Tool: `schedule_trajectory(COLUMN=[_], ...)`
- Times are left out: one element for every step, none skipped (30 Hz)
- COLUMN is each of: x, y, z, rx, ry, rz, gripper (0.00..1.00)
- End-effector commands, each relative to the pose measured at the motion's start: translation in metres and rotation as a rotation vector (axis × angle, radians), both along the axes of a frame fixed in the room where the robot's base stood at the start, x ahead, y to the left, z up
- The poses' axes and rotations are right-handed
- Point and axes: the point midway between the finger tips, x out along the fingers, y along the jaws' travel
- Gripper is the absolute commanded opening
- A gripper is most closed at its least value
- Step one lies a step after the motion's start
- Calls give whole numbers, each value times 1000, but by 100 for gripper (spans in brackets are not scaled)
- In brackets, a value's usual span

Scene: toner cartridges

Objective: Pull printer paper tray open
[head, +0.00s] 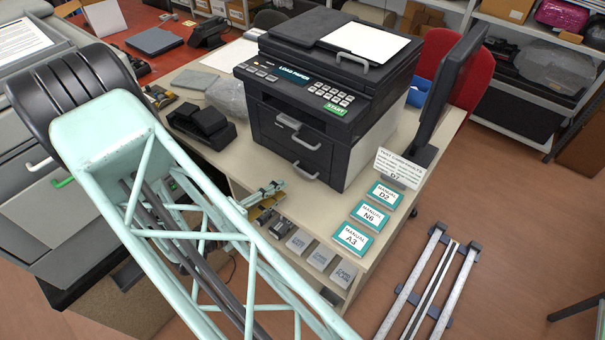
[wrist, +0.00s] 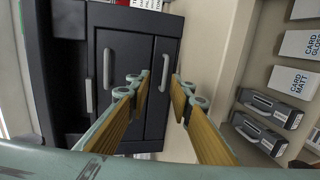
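The black printer (head: 335,85) stands on the desk, its front showing several grey handles. Its lowest front panel carries the lowest handle (head: 305,173), which shows in the wrist view (wrist: 166,72). The middle handle (head: 307,143) is above it and also shows in the wrist view (wrist: 107,68). All front panels look closed. My gripper (head: 272,193) is low in front of the printer, left of the lowest handle. In the wrist view my gripper (wrist: 162,84) is open, with the lowest handle in the gap between the fingertips; contact cannot be told.
Card boxes (head: 299,240) and small dark cartridges (wrist: 267,133) sit at the desk's front edge. A black phone-like device (head: 202,122) lies left. A monitor (head: 450,85) stands at right.

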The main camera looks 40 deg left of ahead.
Motion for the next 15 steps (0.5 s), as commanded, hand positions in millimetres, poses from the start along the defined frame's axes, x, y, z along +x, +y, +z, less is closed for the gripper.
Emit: schedule_trajectory(x=[-5,-8,-10,-12,-13,-14,-15,-15,-16,-16,-16,-16,-16,-16,-16], y=[3,5,7,8,9,10,10,11,11,11,11,11,11,11,11], z=[-4,-7,-9,-10,-12,-13,-14,-14,-15,-15,-15,-15,-15,-15,-15], rx=[-4,-4,-5,-6,-6,-7,-7,-7,-7,-7,-7,-7,-7,-7,-7], ry=[-4,-6,-8,-10,-11,-11,-12,-12,-12,-13,-13,-13,-13,-12,-12], rz=[16,24,33,37,41,46,48,51,52,53,53,53,53,52,52], gripper=[20,20,20,20,20,20,20,20,20,20,20,20,20,20,20])
